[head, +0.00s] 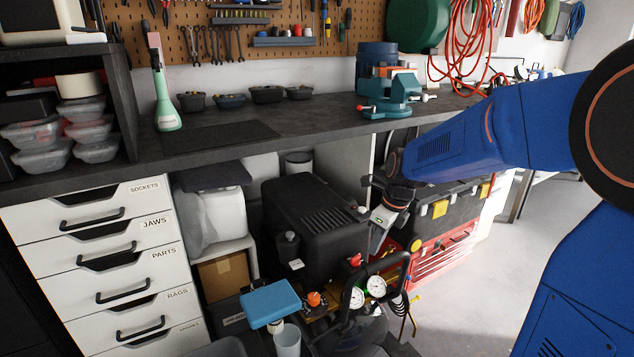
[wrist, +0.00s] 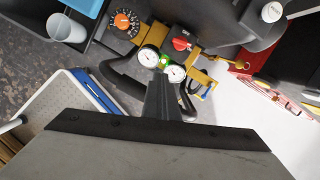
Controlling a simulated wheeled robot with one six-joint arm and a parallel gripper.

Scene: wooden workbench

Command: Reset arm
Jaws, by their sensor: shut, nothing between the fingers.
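My gripper (head: 377,240) hangs at the end of my blue arm, in front of the workbench edge and to the right of the black compressor-like machine (head: 318,225). It points downward, and its fingers are shut with nothing between them. In the wrist view the shut dark fingers (wrist: 166,95) lie over two round gauges (wrist: 148,60) and a red knob (wrist: 181,43). I cannot tell the exact gap between the fingertips and the gauges.
A workbench (head: 290,118) with a blue-green vise (head: 390,95) runs behind. White drawers (head: 100,225) stand left. A red toolbox (head: 440,262) is close on the right. A blue pad (head: 270,302) and a cup (head: 287,340) are low in front. Open floor (head: 480,300) lies right.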

